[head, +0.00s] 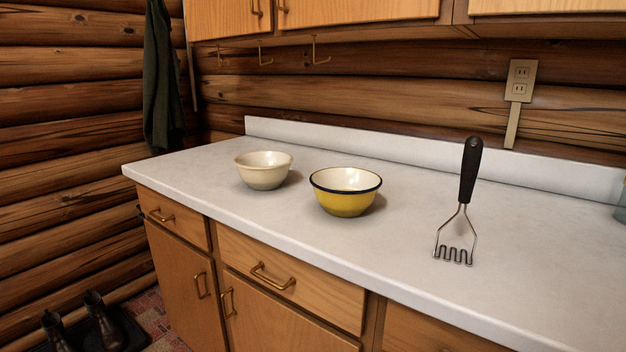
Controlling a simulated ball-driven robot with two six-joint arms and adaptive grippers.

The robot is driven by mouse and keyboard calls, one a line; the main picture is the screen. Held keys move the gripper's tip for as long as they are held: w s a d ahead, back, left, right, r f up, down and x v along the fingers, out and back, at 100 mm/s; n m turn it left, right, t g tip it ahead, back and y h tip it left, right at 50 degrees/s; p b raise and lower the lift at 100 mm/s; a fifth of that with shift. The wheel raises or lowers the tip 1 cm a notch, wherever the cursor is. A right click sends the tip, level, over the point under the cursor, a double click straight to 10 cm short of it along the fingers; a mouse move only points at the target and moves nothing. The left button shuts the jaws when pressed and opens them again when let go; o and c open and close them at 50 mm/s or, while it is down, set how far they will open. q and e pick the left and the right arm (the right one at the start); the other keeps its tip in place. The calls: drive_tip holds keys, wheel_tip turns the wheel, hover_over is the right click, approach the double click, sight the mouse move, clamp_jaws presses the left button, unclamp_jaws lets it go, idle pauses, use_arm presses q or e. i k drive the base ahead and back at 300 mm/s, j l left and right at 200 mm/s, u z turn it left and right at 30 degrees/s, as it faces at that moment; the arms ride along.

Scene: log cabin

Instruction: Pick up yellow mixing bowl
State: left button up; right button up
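The yellow mixing bowl (345,203) stands upright on the white countertop, near the middle of the head view. It has a dark blue rim and a cream inside, and it looks empty. Neither of my grippers shows in the head view.
A cream bowl (263,176) stands on the countertop (400,242) to the left of the yellow one, with a small gap. A potato masher (467,200) with a black handle is to the right. Wooden cabinets (360,12) hang above. Bare counter lies between bowl and masher.

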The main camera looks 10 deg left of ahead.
sight(342, 192)
drive_tip(key=i+j+z, duration=0.1)
drive_tip(key=j, duration=0.25)
drive_tip(key=i+j, duration=0.25)
drive_tip(key=i+j+z, duration=0.15)
drive_tip(key=j, duration=0.35)
drive_tip(key=i+j+z, duration=0.1)
drive_tip(key=j, duration=0.25)
drive_tip(key=i, duration=0.05)
